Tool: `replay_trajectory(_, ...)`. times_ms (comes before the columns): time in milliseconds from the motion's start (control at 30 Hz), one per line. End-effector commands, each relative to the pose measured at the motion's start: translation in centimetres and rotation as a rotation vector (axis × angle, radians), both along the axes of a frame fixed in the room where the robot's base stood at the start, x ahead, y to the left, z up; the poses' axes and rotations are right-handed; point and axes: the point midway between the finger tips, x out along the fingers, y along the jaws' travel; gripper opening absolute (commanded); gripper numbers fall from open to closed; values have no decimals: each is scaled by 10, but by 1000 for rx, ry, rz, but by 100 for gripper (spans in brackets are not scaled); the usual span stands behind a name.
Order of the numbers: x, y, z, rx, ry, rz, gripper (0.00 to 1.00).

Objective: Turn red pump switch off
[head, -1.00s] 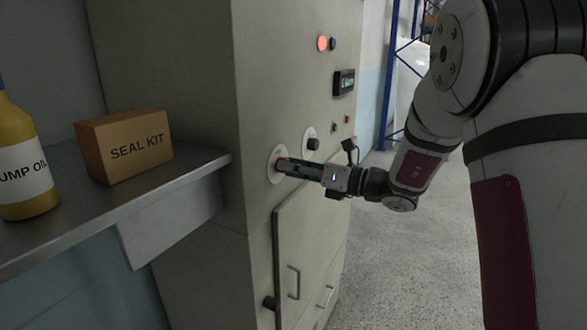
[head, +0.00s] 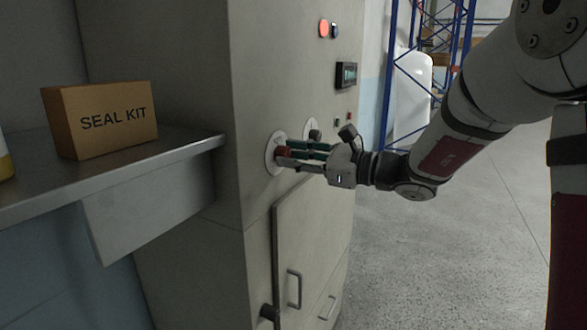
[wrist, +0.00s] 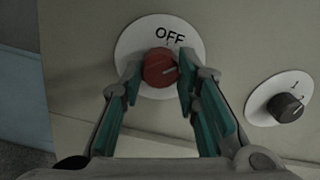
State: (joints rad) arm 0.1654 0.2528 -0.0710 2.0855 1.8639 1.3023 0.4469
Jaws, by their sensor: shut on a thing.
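The red pump switch (wrist: 158,66) is a round red knob on a white disc (wrist: 128,48) marked OFF. Its pale pointer line points to the right in the wrist view, not straight at the OFF label above it. In the head view the red switch (head: 281,153) shows at the cabinet's front face. My gripper (wrist: 159,73) has its green-padded fingers on either side of the knob and is shut on it. It also shows in the head view (head: 287,155), reaching in from the right. The fingers hide part of the disc.
A black knob (wrist: 286,107) on its own white disc is close to the right. A cabinet door with a handle (head: 294,288) lies below. A metal shelf (head: 185,148) with a SEAL KIT box (head: 105,118) juts out at left. Open floor (head: 450,240) is at right.

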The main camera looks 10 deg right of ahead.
Motion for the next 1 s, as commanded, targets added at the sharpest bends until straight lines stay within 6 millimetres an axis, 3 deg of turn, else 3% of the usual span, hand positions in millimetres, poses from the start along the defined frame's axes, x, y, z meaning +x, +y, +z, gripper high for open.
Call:
replay_trajectory(600, 1, 0, -4, -331, -458, -1, 1)
replay_trajectory(1000, 0, 0, -2, -455, -626, 1, 1)
